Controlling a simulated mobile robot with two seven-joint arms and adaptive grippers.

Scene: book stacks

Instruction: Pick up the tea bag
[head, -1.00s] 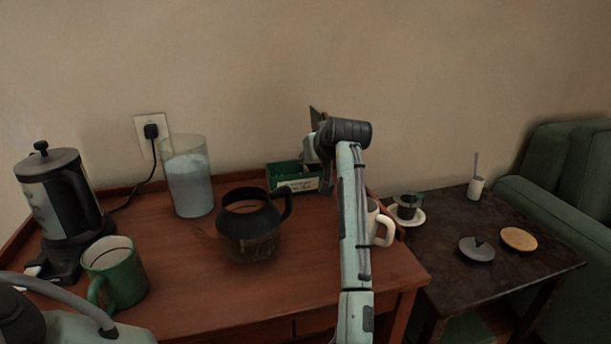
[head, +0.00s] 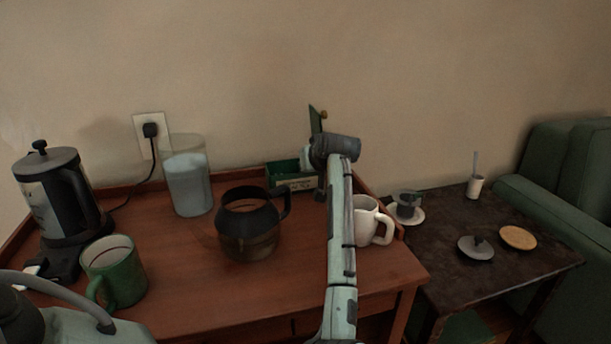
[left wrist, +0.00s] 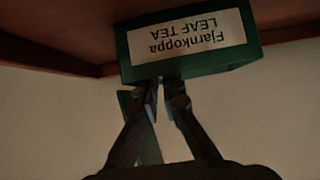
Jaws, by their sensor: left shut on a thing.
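A green open box (head: 290,184) stands at the back of the wooden table; its label reads leaf tea, upside down in the left wrist view (left wrist: 190,40). My left arm reaches across the table, and its wrist is bent beside the box's right end. My left gripper (left wrist: 163,83) is shut, with its fingertips close to the labelled face. The head view hides the fingertips. My right gripper is not in view.
A coffee pot (head: 247,228) stands left of my arm and a white mug (head: 368,222) close on its right. A glass container (head: 188,182), green mug (head: 114,270) and coffee maker (head: 60,210) are farther left. A low dark table (head: 450,222) is at right.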

